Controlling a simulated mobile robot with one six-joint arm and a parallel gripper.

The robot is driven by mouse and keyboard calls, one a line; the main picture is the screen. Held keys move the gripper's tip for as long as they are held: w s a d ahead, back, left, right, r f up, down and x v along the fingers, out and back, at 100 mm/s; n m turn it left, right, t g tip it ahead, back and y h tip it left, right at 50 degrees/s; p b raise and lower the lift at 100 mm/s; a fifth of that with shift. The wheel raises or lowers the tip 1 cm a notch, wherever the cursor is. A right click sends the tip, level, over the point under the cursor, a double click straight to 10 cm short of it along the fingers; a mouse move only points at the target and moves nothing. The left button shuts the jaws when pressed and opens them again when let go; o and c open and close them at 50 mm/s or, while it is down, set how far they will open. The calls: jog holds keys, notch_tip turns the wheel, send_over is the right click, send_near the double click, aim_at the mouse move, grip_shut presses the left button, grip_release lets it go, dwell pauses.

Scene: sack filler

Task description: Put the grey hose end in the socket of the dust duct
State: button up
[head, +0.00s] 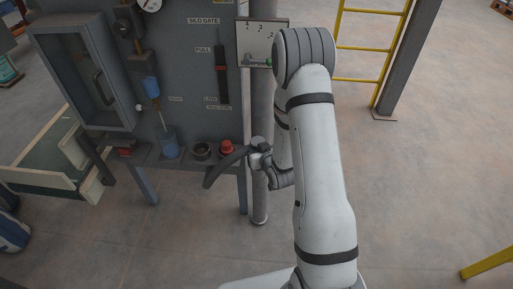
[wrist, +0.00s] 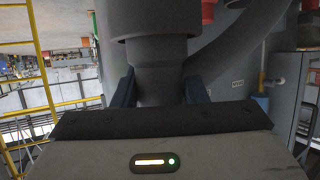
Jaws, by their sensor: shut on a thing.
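The grey hose (head: 222,165) curves up from the lower left to my gripper (head: 259,157) in the head view. The hose end (wrist: 158,82) sits between the two dark fingers of my gripper (wrist: 160,92) in the wrist view, and they are shut on it. A wider dark grey round part (wrist: 155,22) lies in line with it at the top of that view. The grey dust duct (head: 261,110) stands upright behind my gripper, which hides its middle. I cannot make out the socket or tell whether the hose end is inside it.
A grey panel (head: 190,55) with a gauge and levers stands left of the duct. Its shelf holds a red knob (head: 227,147), a dark ring (head: 201,150) and a blue cylinder (head: 169,143). A yellow ladder (head: 372,11) stands at the back right.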

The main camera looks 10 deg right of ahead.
jog(key=shift+f+b, duration=0.2)
jog(key=shift+b, duration=0.1)
jog(key=o, duration=1.1)
jog(key=shift+r, duration=0.1)
jog(key=shift+c, duration=0.2)
jog(key=shift+r, duration=0.1)
